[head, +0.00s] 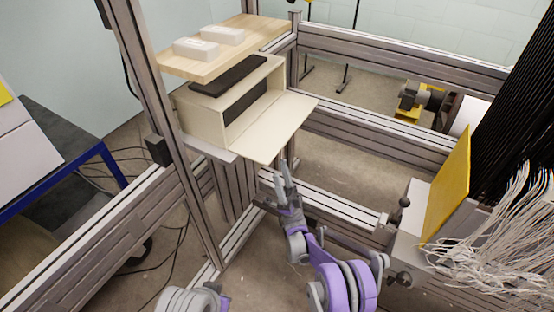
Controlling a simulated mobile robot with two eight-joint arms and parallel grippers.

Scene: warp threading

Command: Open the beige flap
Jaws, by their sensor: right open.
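The beige flap (278,128) sticks out flat from the front of a beige box (203,122), and the box front stands open with a dark interior. My right gripper (283,176) is open and empty, just below and in front of the flap's near corner, with its fingers pointing up. Whether a fingertip touches the flap edge I cannot tell. My left gripper is not in view; only a grey and purple part of my own body shows at the bottom left.
A wooden shelf (225,48) with two pale blocks sits above the box. Metal frame beams (375,130) run behind and beside it. A yellow panel (447,185) and many white threads (500,235) stand at the right. Black cables lie on the floor at left.

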